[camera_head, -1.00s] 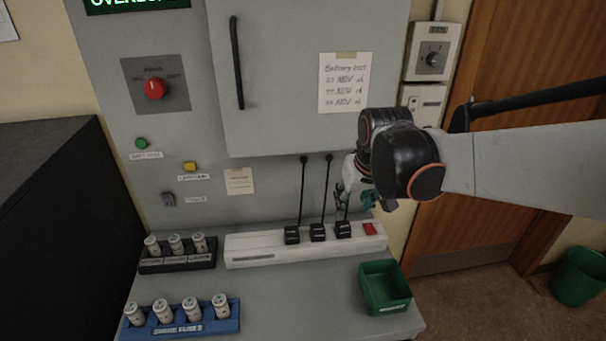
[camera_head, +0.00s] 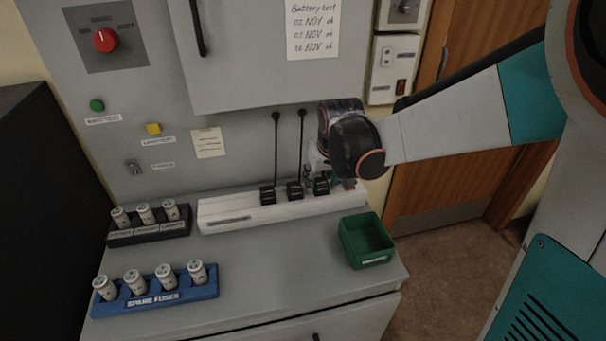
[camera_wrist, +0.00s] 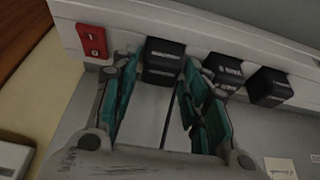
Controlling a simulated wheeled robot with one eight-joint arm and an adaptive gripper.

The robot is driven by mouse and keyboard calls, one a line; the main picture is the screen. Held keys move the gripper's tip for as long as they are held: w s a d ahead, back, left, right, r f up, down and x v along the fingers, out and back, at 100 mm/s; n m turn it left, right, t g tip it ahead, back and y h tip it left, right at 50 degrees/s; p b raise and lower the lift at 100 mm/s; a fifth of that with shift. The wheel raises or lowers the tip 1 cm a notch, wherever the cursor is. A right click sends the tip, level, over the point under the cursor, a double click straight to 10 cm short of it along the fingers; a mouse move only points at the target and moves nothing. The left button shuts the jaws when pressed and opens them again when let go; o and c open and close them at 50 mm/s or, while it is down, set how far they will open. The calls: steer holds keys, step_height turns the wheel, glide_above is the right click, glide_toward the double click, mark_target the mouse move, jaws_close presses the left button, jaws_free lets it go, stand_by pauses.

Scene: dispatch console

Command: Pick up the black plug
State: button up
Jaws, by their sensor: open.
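Three black plugs sit in a row in a white power strip on the console. The right-hand plug (camera_head: 321,187) in the head view is the left-hand plug (camera_wrist: 164,62) in the wrist view. My gripper (camera_wrist: 159,66) is open, with one teal-padded finger on each side of that plug and its cable running between them. I cannot tell whether the fingers touch it. In the head view my gripper (camera_head: 318,168) is just above this plug, largely hidden by my wrist. The middle plug (camera_wrist: 226,73) is close beside the right finger, and the third plug (camera_wrist: 269,87) is farther right.
The power strip (camera_head: 232,214) has a red switch (camera_wrist: 92,42) beside the left finger in the wrist view. A green bin (camera_head: 366,240) stands at the desk's right front. Fuse racks (camera_head: 158,300) are on the left. The desk between is clear.

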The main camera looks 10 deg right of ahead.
mark_target(321, 182)
steer(key=shift+f, duration=0.1)
steer(key=shift+c, duration=0.6)
steer(key=c, duration=0.7)
step_height(321, 182, up, 21)
steer(key=p, duration=0.7)
steer(key=shift+s+f, duration=0.1)
steer(key=shift+r+p, duration=1.2)
steer(key=shift+p, duration=0.05)
step_height(321, 182, up, 4)
steer(key=p, duration=0.3)
steer(key=shift+f, duration=0.15)
